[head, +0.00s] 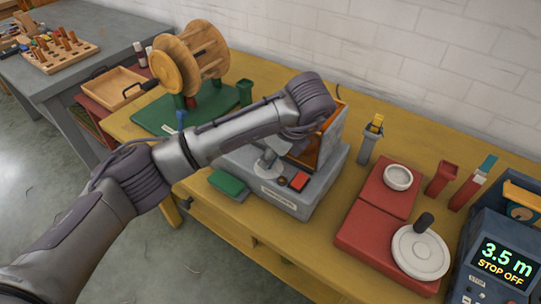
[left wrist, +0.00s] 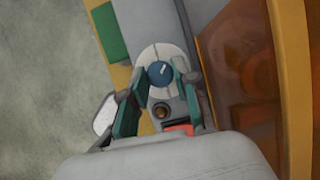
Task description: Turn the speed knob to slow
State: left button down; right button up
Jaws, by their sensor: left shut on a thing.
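The speed knob (left wrist: 158,76) is a small blue round knob with a white pointer mark, on a pale round dial (left wrist: 149,54). In the left wrist view the mark slants to the upper right. The dial (head: 264,175) also shows in the head view, on the front of a grey machine (head: 315,192). My left gripper (left wrist: 161,74) is shut on the knob, one teal finger on each side. In the head view the gripper (head: 268,160) comes down over the dial and hides the knob. The dial's markings are too small to read. My right gripper is not in view.
Beside the dial are a dark round button (head: 282,181) and a red button (head: 299,181). An amber panel (head: 331,140) rises behind. Red stands with a white wheel (head: 421,250) and a display box (head: 505,260) stand right.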

pick_arm(q)
jog(key=shift+r+n, duration=0.1)
jog(key=shift+n, duration=0.5)
jog(key=shift+n+g, duration=0.3)
jog(key=c, duration=0.9)
grip_release()
jog(key=shift+o, duration=0.2)
notch_tip(320, 180, up, 10)
